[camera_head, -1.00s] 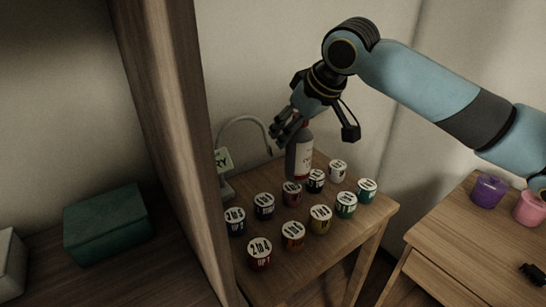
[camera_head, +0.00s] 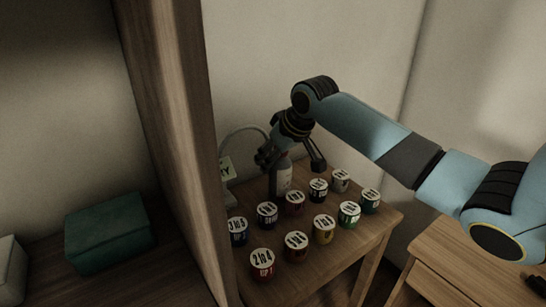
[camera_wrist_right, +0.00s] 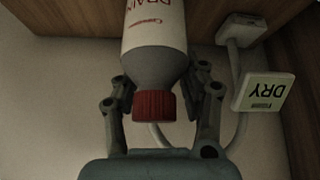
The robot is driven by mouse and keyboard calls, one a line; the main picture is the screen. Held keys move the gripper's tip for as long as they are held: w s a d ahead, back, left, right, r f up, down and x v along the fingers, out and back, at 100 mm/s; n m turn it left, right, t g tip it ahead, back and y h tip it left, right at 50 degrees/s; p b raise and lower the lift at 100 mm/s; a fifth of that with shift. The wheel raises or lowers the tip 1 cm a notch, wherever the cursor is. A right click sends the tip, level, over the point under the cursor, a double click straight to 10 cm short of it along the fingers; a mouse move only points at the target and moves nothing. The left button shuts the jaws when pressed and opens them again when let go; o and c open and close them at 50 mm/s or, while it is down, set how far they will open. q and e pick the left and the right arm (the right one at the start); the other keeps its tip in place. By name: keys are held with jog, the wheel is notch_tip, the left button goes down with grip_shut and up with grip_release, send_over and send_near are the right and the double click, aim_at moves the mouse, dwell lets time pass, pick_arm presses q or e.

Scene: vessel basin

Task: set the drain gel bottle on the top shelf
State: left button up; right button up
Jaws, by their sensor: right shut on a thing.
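The drain gel bottle (camera_head: 282,178) is grey-white with a red cap. It is upright behind the cups on the small wooden table. I cannot tell whether its base touches the tabletop. My right gripper (camera_head: 291,161) is shut on it from above, around its upper part. In the right wrist view the bottle (camera_wrist_right: 154,50) lies between the two fingers (camera_wrist_right: 160,88), its red cap toward the palm and part of the word DRAIN visible. A wooden shelf unit's side panel (camera_head: 170,130) stands at left, with a dark shelf board (camera_head: 170,275) beyond it. My left gripper is not in view.
Several labelled cups (camera_head: 323,228) crowd the table in front of the bottle. A curved grey pipe and a DRY sign (camera_head: 226,168) stand close to the panel; the sign also shows in the wrist view (camera_wrist_right: 264,92). A green box (camera_head: 108,232) occupies the shelf board. Another wooden table (camera_head: 445,265) is at right.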

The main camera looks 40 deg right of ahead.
jog(key=o, duration=1.3)
